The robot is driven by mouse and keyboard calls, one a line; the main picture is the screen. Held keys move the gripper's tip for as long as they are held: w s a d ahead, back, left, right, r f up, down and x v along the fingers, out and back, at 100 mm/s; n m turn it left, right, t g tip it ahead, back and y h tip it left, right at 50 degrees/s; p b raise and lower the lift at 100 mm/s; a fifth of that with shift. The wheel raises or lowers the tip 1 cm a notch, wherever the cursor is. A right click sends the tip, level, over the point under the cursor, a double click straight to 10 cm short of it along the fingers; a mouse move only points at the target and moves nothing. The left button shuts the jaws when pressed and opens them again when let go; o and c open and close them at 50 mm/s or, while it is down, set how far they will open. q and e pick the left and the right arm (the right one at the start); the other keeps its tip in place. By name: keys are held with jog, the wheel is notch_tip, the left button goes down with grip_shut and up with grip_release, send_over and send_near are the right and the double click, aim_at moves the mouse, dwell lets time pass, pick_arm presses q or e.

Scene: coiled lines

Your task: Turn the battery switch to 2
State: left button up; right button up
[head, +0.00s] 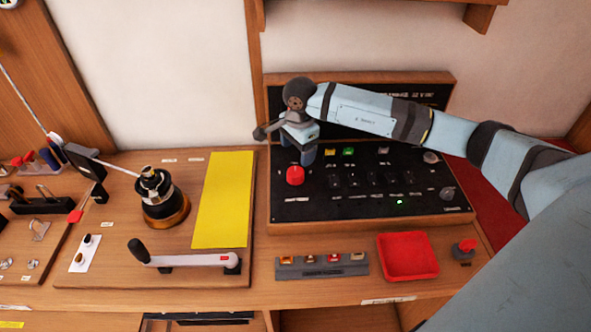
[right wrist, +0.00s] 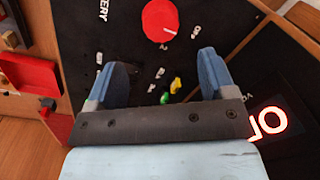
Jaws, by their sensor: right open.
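The battery switch is a round red knob (head: 295,176) at the left of the black sloped panel (head: 375,208). In the right wrist view the red knob (right wrist: 158,20) shows a short white pointer line towards the OFF label; a label 2 (right wrist: 164,46) sits beside the knob. My right gripper (head: 298,150) is above and just behind the knob in the head view. Its blue fingers (right wrist: 164,62) are apart with nothing between them, and the knob lies beyond the tips, untouched. My left gripper is not in view.
A yellow switch (head: 331,153) and a green switch (head: 349,152) sit right of the knob. In front are a fuse strip (head: 322,266) and a red tray (head: 408,257). A winch (head: 163,200) and a crank handle (head: 188,260) stand left. A lit red display (right wrist: 268,122) shows at lower right.

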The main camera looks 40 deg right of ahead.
aim_at(296, 172)
jog(key=f, duration=0.6)
jog(key=f+p, duration=0.1)
jog(key=f, duration=0.2)
jog(key=shift+w, duration=0.3)
jog(key=shift+a, duration=0.1)
jog(key=c, duration=0.9)
